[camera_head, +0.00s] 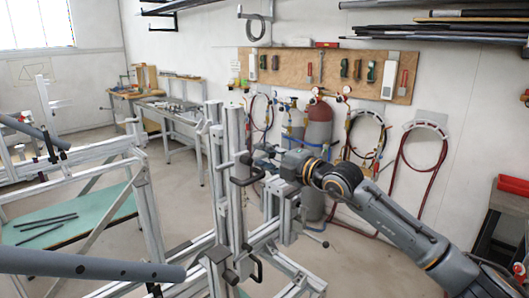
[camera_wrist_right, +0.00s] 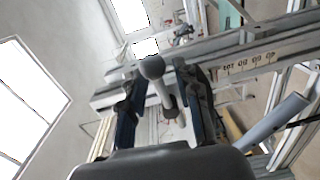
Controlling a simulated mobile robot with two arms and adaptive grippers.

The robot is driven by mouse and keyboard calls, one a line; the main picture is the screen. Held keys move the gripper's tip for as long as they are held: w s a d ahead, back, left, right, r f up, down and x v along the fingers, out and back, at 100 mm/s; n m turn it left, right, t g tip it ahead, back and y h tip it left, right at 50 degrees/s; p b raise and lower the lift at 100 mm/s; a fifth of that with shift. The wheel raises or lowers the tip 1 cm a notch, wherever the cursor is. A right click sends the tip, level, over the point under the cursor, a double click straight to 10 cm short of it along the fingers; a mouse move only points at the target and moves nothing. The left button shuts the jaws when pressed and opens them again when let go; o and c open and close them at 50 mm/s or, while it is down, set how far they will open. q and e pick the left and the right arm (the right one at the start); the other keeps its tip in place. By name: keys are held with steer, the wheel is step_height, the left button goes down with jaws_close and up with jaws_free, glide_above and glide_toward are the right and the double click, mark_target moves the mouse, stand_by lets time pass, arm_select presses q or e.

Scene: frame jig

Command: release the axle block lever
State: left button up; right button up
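A lever with a grey ball knob (camera_wrist_right: 152,67) and a pale stem stands between the fingers of my right gripper (camera_wrist_right: 158,80) in the right wrist view. The fingers are apart, with gaps showing on both sides of the stem, so the gripper is open around the lever. In the head view my right gripper (camera_head: 265,160) is beside the upright aluminium post of the jig (camera_head: 235,190), near its upper part. The lever is too small and covered there to make out. My left gripper is not in view.
Black handles (camera_head: 246,170) stick out from the post close to my right gripper. A rail with a printed scale (camera_wrist_right: 245,65) runs behind the fingers in the wrist view. Grey tubes (camera_head: 90,267) cross at the lower left. Gas cylinders (camera_head: 318,130) stand by the wall behind.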

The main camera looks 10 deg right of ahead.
jaws_close()
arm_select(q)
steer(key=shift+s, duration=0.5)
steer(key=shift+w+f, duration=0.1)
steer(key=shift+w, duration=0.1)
